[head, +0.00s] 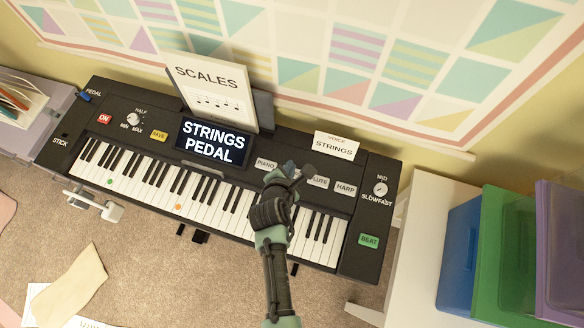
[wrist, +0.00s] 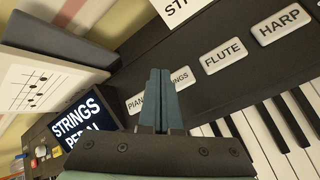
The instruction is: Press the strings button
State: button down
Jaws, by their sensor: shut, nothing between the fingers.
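A black electronic keyboard (head: 330,208) has a row of white voice buttons. The strings button (wrist: 182,78) sits between the piano button (head: 265,164) and the flute button (head: 319,182). In the wrist view its right part shows, reading "NGS"; my fingers cover the rest. In the head view my gripper hides most or all of it. My gripper (wrist: 160,75) is shut and empty, with its tips at the strings button. I cannot tell whether they touch it. The keyboard display (head: 212,142) reads "STRINGS PEDAL". A card (head: 335,146) behind the buttons reads "VOICE STRINGS".
The harp button (head: 345,188) is right of flute. A "SCALES" sheet (head: 210,92) stands behind the display. Carpet lies in front.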

jog(key=shift+r+p, duration=1.6)
jog(key=shift+r, duration=0.3)
jog(key=shift+f, duration=0.1)
